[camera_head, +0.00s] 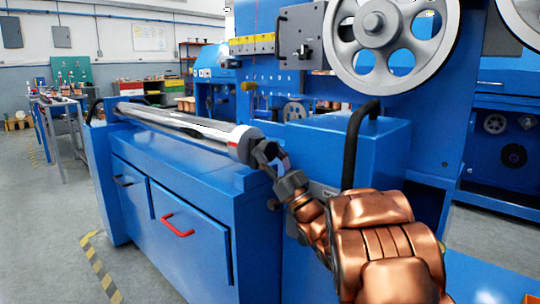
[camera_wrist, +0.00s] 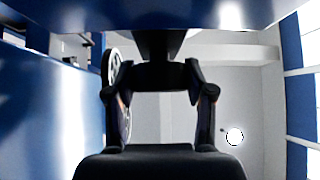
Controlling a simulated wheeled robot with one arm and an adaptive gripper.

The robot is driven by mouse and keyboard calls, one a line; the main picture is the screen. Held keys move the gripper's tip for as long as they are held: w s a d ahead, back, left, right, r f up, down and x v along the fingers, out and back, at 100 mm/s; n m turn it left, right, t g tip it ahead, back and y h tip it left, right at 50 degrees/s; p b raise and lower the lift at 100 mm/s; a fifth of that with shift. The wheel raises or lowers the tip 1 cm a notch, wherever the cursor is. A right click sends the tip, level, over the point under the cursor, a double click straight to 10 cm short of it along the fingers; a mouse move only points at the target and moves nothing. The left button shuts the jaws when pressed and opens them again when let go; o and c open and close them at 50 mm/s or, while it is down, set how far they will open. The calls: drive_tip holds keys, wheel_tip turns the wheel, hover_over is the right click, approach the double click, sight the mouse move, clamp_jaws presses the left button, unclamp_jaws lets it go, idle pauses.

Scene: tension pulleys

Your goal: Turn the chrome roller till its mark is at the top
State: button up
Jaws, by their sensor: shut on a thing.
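The chrome roller (camera_head: 185,124) lies lengthwise along the top of the blue bench, its near end at a grey collar (camera_head: 246,145). A small red mark (camera_head: 233,144) shows on the side of the roller's near end that faces the camera, not clearly at the top. My gripper (camera_head: 270,158) is at this near end, shut on a dark part at the roller's end. In the wrist view my gripper (camera_wrist: 160,74) closes below a dark stub (camera_wrist: 160,45). The exact contact is hidden by the fingers and dark shading.
The blue bench (camera_head: 185,170) has a red drawer handle (camera_head: 178,226). A black curved handle (camera_head: 356,140) rises from a blue housing close to my arm. A large grey spoked pulley (camera_head: 392,45) hangs above. The floor at left is open.

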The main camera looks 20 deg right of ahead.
drive_tip(key=o, duration=1.2)
drive_tip(key=shift+d, duration=0.1)
drive_tip(key=shift+s+d+f, duration=0.25)
drive_tip(key=shift+s+f, duration=0.1)
drive_tip(key=shift+f, duration=0.1)
drive_tip(key=shift+v, duration=3.45)
drive_tip(key=shift+a, duration=0.15)
